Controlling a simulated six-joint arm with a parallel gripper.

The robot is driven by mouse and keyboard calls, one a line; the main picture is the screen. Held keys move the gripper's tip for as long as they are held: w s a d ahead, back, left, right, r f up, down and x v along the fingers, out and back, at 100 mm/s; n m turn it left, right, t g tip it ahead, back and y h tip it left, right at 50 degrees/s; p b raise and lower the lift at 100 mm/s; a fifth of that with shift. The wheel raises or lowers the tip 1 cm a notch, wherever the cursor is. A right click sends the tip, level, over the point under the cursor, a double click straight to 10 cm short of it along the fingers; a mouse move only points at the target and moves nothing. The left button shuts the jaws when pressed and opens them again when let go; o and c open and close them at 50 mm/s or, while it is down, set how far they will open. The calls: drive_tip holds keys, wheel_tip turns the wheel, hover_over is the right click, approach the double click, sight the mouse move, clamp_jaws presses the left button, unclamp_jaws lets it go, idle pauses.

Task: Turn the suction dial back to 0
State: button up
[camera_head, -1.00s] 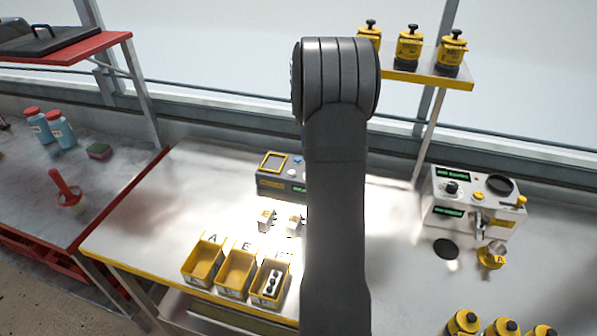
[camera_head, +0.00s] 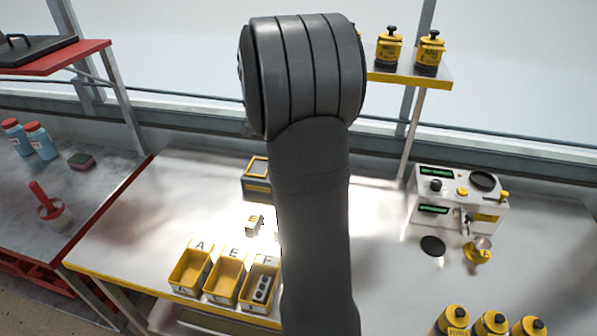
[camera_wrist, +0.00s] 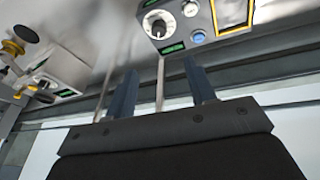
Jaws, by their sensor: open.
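In the wrist view, a black dial (camera_wrist: 158,28) with a white pointer sits on the grey control box (camera_wrist: 190,17), above a green display. I cannot read its label or scale. My gripper (camera_wrist: 161,88) is open and empty, its two fingers apart, with the dial beyond the fingertips in the picture. In the head view my arm hides the gripper and much of the box (camera_head: 256,186); the dial is hidden there. A white machine (camera_head: 460,205) on the right also has a black knob (camera_head: 436,185) between green displays.
Yellow bins (camera_head: 190,272) marked A, E and F stand at the bench front. A small white block (camera_head: 254,223) lies behind them. Yellow jars (camera_head: 494,322) stand front right and others on the shelf (camera_head: 415,79).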

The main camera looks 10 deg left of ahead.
drive_tip(key=w+d+f+m, duration=0.1)
drive_tip(key=f, duration=0.4)
drive_tip(key=w+d+f+m, duration=0.1)
drive_tip(key=w+f, duration=0.1)
drive_tip(key=f, duration=0.3)
drive_tip(key=w+d+f+m, duration=0.1)
drive_tip(key=f+m, duration=0.1)
drive_tip(key=f, duration=0.3)
drive_tip(key=shift+w+d+f+t, duration=0.15)
drive_tip(key=shift+w+t, duration=0.05)
drive_tip(key=shift+t, duration=0.1)
drive_tip(key=c, duration=1)
